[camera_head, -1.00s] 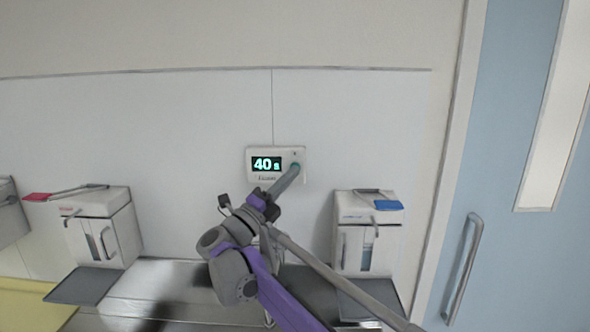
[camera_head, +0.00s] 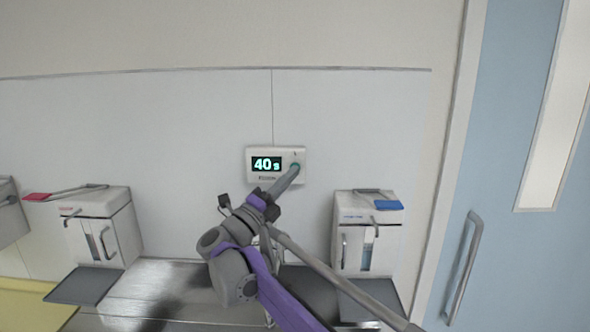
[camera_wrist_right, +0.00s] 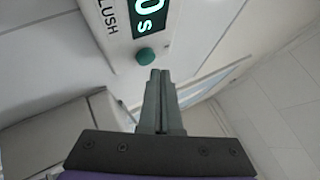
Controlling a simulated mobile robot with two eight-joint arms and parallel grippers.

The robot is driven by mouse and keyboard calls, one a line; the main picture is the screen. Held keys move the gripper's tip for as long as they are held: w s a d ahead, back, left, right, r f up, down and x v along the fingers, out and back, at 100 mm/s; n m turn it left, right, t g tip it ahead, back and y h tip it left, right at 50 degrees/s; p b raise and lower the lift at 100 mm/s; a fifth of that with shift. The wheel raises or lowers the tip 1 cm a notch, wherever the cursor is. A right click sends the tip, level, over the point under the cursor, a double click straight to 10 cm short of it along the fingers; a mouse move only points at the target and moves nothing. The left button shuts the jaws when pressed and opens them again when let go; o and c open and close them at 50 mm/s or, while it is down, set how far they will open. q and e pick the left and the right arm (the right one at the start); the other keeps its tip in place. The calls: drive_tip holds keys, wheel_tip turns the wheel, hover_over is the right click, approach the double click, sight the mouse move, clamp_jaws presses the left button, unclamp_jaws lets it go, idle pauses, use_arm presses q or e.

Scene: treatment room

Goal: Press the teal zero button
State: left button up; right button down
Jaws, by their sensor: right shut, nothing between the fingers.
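A white wall panel (camera_head: 251,177) has a dark display reading "40 s" in pale digits. Its round teal button (camera_wrist_right: 146,56) stands out from the face below the display's unit letter in the right wrist view. In the head view the button is at the panel's right side, partly covered by my fingertips. My right gripper (camera_head: 294,172) is shut and empty. In the wrist view its closed fingertips (camera_wrist_right: 160,73) are just beside the button; I cannot tell whether they touch it. My left gripper is not in view.
A white dispenser box with a blue item (camera_head: 388,205) is below right, and a similar box with a red item (camera_head: 38,197) is at left. A blue door (camera_head: 500,130) with a handle is at right. The wall around the panel is clear.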

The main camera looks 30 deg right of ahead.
drive_tip(key=shift+w, duration=0.1)
drive_tip(key=shift+w+d, duration=0.25)
drive_tip(key=shift+w, duration=0.15)
drive_tip(key=shift+s, duration=0.15)
drive_tip(key=shift+w+d+p, duration=0.2)
drive_tip(key=shift+w+p, duration=0.2)
idle(0.6)
drive_tip(key=shift+s+a, duration=0.45)
drive_tip(key=shift+s, duration=0.3)
drive_tip(key=shift+s+a, duration=0.1)
drive_tip(key=shift+s+a, duration=0.4)
drive_tip(key=shift+s, duration=0.3)
drive_tip(key=shift+s+a, duration=0.4)
drive_tip(key=shift+s, duration=0.25)
drive_tip(key=shift+s+a, duration=0.4)
drive_tip(key=shift+s, duration=0.3)
